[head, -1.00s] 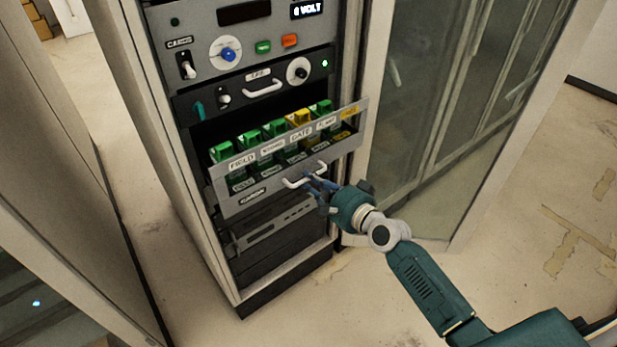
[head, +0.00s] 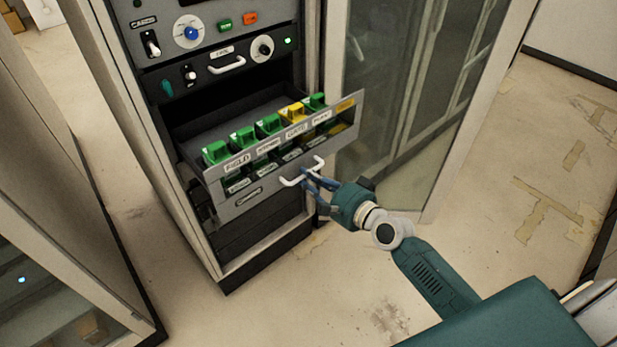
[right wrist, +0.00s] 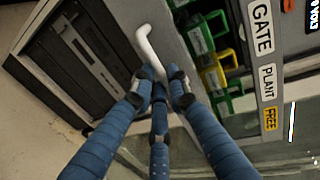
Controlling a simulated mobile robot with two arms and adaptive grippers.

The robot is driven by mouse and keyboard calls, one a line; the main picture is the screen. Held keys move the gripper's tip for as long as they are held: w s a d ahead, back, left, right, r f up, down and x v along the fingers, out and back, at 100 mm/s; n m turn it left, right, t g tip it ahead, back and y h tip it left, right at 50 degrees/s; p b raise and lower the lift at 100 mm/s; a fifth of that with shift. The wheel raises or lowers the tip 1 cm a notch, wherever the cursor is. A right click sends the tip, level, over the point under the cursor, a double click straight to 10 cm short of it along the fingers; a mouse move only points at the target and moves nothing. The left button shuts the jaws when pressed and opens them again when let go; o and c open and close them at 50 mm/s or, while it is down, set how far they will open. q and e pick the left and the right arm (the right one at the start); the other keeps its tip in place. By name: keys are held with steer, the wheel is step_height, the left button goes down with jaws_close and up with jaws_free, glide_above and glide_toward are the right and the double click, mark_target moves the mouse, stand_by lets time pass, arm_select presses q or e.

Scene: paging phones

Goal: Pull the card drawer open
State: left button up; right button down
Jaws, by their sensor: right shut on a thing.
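The card drawer (head: 262,196) sticks well out of the rack in the head view, with green cards and a yellow card (head: 293,112) in labelled slots along its front. Its white handle (head: 303,172) is on the front panel. My right gripper (head: 309,180) is shut on this handle. In the right wrist view, the blue fingers (right wrist: 158,82) close around the lower part of the white handle (right wrist: 147,42), and part of the handle is hidden by them. The left gripper is not in view.
Above the drawer is a panel with a second white handle (head: 227,66), a switch and a knob. A glass-door cabinet (head: 385,100) stands right of the rack. Another cabinet (head: 60,200) is at the left. The floor (head: 490,230) at the right is clear.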

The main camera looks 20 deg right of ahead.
steer(key=c, duration=1.7)
jaws_free()
steer(key=v, duration=1.2)
steer(key=shift+w, duration=0.1)
